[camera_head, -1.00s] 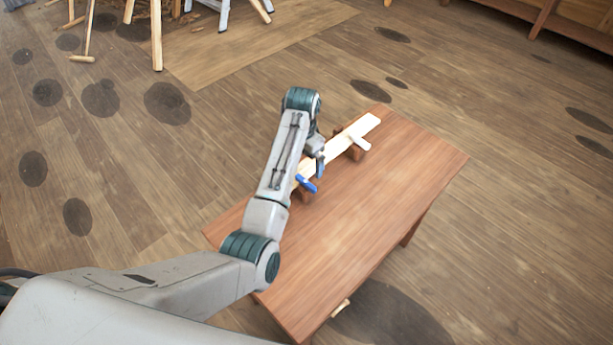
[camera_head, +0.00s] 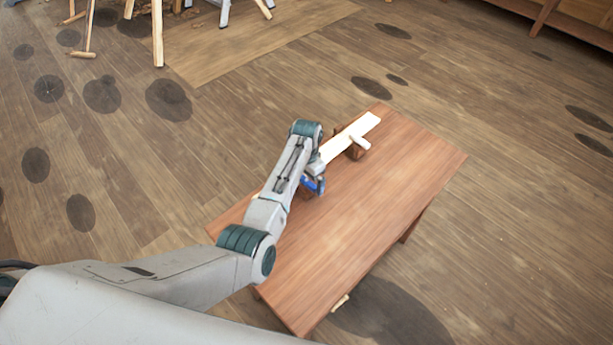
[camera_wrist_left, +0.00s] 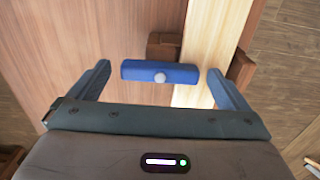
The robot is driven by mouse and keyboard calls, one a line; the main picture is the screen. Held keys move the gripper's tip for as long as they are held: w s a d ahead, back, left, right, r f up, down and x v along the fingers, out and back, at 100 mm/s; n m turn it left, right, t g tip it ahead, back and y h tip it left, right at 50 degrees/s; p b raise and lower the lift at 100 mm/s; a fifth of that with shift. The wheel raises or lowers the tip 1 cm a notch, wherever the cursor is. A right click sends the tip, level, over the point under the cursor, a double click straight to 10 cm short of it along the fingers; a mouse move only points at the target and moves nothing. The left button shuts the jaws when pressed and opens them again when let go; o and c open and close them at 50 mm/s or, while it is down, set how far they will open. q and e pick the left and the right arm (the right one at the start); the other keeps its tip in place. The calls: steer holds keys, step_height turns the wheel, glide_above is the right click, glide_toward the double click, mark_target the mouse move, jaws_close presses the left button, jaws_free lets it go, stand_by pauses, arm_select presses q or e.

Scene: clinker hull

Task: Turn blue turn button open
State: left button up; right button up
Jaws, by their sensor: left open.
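The blue turn button (camera_wrist_left: 160,72) is a short bar with a pale round pivot at its middle. In the left wrist view it lies crosswise between the two fingers of my left gripper (camera_wrist_left: 160,82), apart from both. My left gripper is open around the button. In the head view the button (camera_head: 317,187) shows beside my left gripper (camera_head: 314,181), partly hidden by the arm. My right gripper is not in view.
The plank sits in brown wooden blocks (camera_head: 356,152) on a reddish-brown table (camera_head: 390,190). A white turn button (camera_head: 361,143) is at the far block. The right side of the table top is clear. Wooden legs and trestles (camera_head: 156,35) stand far back left.

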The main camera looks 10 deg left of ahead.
arm_select(q)
steer(key=c, duration=1)
